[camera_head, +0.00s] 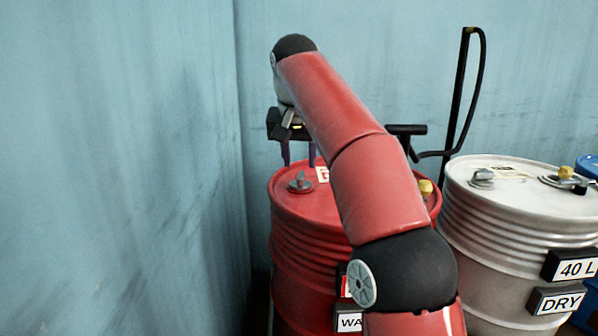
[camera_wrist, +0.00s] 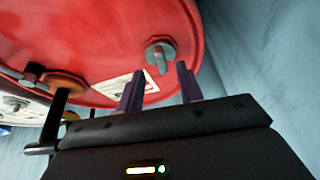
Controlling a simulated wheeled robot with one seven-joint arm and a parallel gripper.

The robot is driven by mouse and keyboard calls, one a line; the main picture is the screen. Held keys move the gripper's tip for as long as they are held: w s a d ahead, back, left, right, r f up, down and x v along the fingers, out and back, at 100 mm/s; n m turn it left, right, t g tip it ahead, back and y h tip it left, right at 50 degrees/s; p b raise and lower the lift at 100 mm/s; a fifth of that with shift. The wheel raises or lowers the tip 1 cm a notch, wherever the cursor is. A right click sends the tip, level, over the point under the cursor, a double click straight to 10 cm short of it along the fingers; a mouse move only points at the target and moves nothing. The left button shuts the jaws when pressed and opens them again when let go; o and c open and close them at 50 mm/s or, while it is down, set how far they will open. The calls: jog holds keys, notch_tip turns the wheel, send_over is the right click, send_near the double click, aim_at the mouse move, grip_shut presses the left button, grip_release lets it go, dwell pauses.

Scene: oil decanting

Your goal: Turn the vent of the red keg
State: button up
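The red keg (camera_head: 300,225) stands left of centre in the head view, partly hidden behind my red arm. Its top also fills the upper left of the wrist view (camera_wrist: 90,30). The grey vent (camera_head: 300,183) sits on the keg's lid near the left rim. In the wrist view the vent (camera_wrist: 160,55) shows as a round base with a raised handle, just beyond my fingertips. My gripper (camera_head: 298,162) is above the lid, pointing down. Its two purple fingers (camera_wrist: 160,75) are apart, with nothing seen between them. The vent looks clear of both fingers.
A white keg (camera_head: 480,225) with a "40 L" and a "DRY" sign stands to the right. A yellow cap (camera_head: 425,188) shows on the red lid. A black pump handle and hose (camera_head: 470,90) rise behind. Blue walls (camera_head: 120,150) close off the left and back.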

aim_at(300, 176)
jog(key=x, duration=0.5)
jog(key=shift+r, duration=0.1)
grip_shut()
